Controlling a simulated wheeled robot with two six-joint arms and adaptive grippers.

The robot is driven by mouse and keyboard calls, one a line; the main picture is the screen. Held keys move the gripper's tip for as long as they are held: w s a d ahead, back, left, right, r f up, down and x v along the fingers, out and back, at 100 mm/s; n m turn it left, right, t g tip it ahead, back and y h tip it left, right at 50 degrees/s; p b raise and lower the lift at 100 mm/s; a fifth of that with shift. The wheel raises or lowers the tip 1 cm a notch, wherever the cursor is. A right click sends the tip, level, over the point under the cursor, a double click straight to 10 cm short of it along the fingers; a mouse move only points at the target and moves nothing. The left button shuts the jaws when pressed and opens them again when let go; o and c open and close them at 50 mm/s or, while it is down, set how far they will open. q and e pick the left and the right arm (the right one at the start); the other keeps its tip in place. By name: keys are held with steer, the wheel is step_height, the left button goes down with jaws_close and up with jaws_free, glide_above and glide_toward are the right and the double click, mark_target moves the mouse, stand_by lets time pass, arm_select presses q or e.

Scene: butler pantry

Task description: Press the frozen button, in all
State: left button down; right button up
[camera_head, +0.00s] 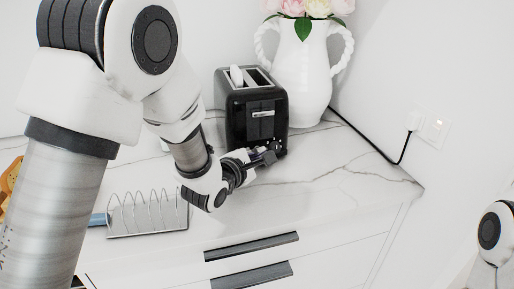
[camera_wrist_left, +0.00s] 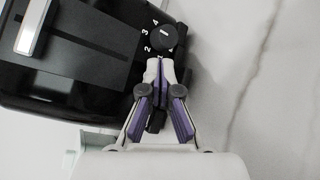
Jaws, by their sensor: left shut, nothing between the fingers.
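A black toaster (camera_head: 247,112) stands on the marble counter, with a white slice of bread (camera_head: 236,75) sticking up from one slot. My left gripper (camera_head: 268,158) is shut and empty, right at the toaster's lower front corner. In the left wrist view the shut fingertips (camera_wrist_left: 161,62) are beside the toaster's round dial (camera_wrist_left: 164,38), which has white numbers around it. I cannot tell whether the fingertips touch the toaster. I cannot make out the frozen button; the fingers cover part of the control side. My right gripper is not in view.
A wire rack (camera_head: 147,214) stands on the counter at the left, near the front edge. A white vase (camera_head: 303,72) with flowers stands behind the toaster. A black cord runs to a wall outlet (camera_head: 432,128). The counter right of the toaster is clear.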

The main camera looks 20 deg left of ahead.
arm_select(q)
steer(key=shift+w+a, duration=0.15)
steer(key=shift+w, duration=0.15)
stand_by(0.6)
steer(key=shift+s+d, duration=0.45)
steer(key=shift+s, duration=0.2)
steer(key=shift+s+d+p, duration=0.25)
steer(key=shift+s+d, duration=0.45)
steer(key=shift+s, duration=0.35)
steer(key=shift+s+d+p, duration=0.2)
steer(key=shift+s+d, duration=0.5)
steer(key=shift+s, duration=0.35)
